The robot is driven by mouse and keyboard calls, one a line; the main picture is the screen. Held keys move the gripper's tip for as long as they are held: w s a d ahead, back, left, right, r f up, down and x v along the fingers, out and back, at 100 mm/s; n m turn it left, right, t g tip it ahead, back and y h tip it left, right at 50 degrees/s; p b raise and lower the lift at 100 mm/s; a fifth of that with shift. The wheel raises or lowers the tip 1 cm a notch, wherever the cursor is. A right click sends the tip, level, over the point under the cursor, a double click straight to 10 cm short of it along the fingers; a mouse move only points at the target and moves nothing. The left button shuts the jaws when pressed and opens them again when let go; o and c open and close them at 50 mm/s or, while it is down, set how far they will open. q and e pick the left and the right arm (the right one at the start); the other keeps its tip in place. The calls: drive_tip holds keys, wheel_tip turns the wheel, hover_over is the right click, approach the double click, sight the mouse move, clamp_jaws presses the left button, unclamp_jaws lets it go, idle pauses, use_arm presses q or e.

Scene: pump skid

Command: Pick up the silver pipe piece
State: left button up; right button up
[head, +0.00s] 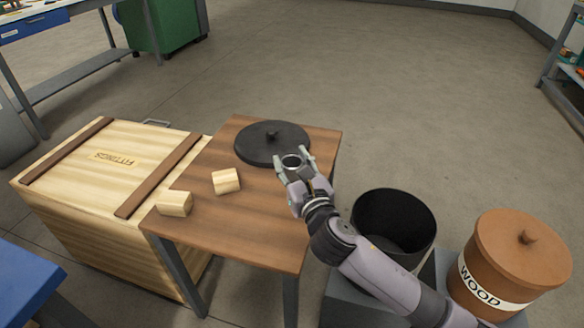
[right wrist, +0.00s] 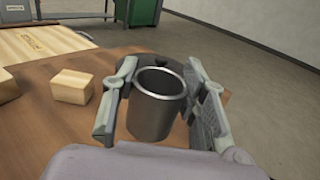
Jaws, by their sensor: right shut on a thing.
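The silver pipe piece (right wrist: 154,115) is a short, hollow metal cylinder, upright with its open end up. In the right wrist view it sits between the two fingers of my right gripper (right wrist: 163,108), which is shut on it. In the head view the pipe piece (head: 291,161) shows as a small ring between the fingers of my right gripper (head: 293,166), over the right side of the wooden table (head: 260,235). I cannot tell whether its bottom touches the table. My left gripper is not in view.
A round black lid (head: 265,142) lies on the table just behind the pipe piece. Two wooden blocks (head: 226,181) (head: 174,203) lie to the left. A FITTINGS crate (head: 80,205) stands left of the table. An open black bin (head: 385,230) and a lidded WOOD bin (head: 510,265) stand right.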

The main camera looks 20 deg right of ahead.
wheel_tip(320, 180, up, 4)
drive_tip(key=shift+r+p, duration=0.1)
drive_tip(key=shift+p, duration=0.4)
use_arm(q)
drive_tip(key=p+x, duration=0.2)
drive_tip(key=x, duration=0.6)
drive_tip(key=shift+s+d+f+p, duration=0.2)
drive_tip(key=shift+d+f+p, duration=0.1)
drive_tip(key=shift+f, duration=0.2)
use_arm(e)
wheel_tip(320, 180, up, 7)
drive_tip(key=shift+w, duration=0.1)
